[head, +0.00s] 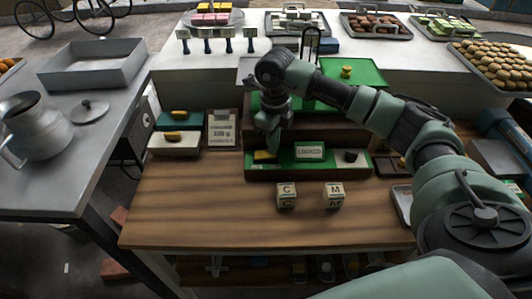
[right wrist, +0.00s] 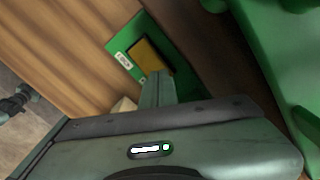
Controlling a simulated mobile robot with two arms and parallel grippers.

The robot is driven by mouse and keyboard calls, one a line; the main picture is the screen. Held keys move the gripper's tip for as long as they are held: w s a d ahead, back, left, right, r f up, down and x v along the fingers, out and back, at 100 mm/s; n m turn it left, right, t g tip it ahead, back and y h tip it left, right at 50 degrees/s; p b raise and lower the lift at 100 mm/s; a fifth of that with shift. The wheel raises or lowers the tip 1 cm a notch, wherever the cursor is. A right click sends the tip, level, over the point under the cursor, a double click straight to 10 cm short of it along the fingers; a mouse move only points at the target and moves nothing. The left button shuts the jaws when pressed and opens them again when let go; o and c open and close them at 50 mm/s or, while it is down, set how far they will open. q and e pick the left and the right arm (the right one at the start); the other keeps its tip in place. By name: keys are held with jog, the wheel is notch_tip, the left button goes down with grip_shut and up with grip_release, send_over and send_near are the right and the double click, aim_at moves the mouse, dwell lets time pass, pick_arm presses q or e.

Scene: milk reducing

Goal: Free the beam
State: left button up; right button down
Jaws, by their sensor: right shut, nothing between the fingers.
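A long green panel (head: 333,166) lies across the back of the wooden bench. It has a yellow piece (head: 262,155) at its left end, a sign reading LOCKED (head: 310,152) in the middle and a black knob (head: 351,156) at the right. My right gripper (head: 272,146) is shut and empty, pointing down at the yellow piece. In the right wrist view the shut fingertips (right wrist: 157,82) lie close to the yellow piece (right wrist: 148,54) on the green panel; I cannot tell whether they touch. No beam can be made out clearly behind my arm. My left gripper is out of view.
Two letter cubes, C (head: 287,195) and M (head: 334,195), stand in front of the panel. A green tray (head: 362,72) is behind my arm. The bench front is clear.

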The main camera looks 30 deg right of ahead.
jog(key=shift+f+b, duration=0.3)
jog(key=shift+f, duration=0.15)
jog(key=shift+r+p, duration=2.15)
jog(key=shift+r, duration=1.45)
jog(key=shift+f, duration=0.15)
